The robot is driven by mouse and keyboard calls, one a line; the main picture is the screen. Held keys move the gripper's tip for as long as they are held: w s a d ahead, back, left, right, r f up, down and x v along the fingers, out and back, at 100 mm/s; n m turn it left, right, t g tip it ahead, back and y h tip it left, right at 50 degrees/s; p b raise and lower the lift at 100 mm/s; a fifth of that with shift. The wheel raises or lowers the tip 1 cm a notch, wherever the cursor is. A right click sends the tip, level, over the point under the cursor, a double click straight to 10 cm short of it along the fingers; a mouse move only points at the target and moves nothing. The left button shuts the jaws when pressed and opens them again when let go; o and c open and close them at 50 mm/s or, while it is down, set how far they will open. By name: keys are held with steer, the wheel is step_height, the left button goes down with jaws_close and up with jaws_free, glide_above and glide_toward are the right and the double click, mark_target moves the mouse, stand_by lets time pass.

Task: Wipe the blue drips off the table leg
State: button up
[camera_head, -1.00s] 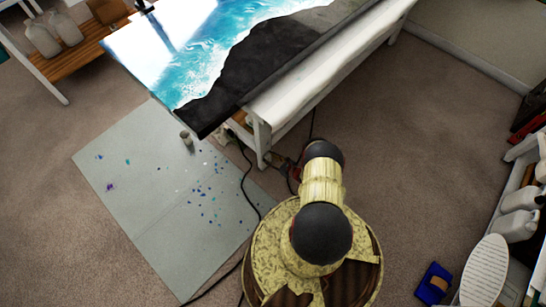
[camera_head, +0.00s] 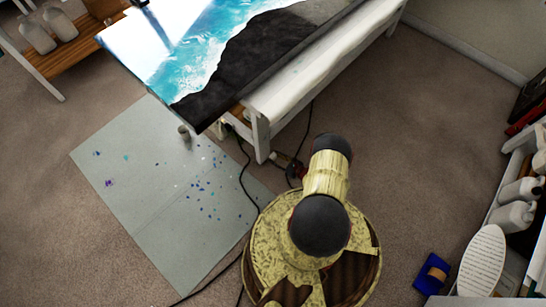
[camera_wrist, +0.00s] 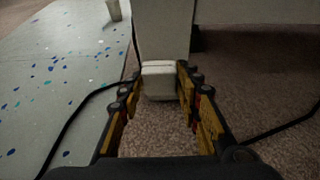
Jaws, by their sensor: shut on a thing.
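My gripper (camera_wrist: 160,74) is shut on a small white block-like pad (camera_wrist: 159,86), held between the fingertips low above the carpet. The white table leg (camera_wrist: 165,32) stands directly behind the pad in the wrist view. Pad and leg overlap there, and I cannot tell whether they touch. In the head view the leg (camera_head: 261,138) stands under the table's near corner, with my gripper (camera_head: 292,168) just right of its foot, partly hidden by my arm. I make out no blue drips on the visible leg faces; the pad hides part of the leg.
A grey drop sheet (camera_head: 165,225) with blue specks lies left of the leg, with a small cup (camera_head: 184,133) on it. A black cable (camera_head: 246,170) runs past the leg. The blue resin tabletop (camera_head: 190,65) overhangs. Shelves with white jugs (camera_head: 515,217) stand at right.

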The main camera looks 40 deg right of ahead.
steer(key=shift+s, duration=0.25)
steer(key=shift+s+d, duration=0.1)
steer(key=shift+s, duration=1.4)
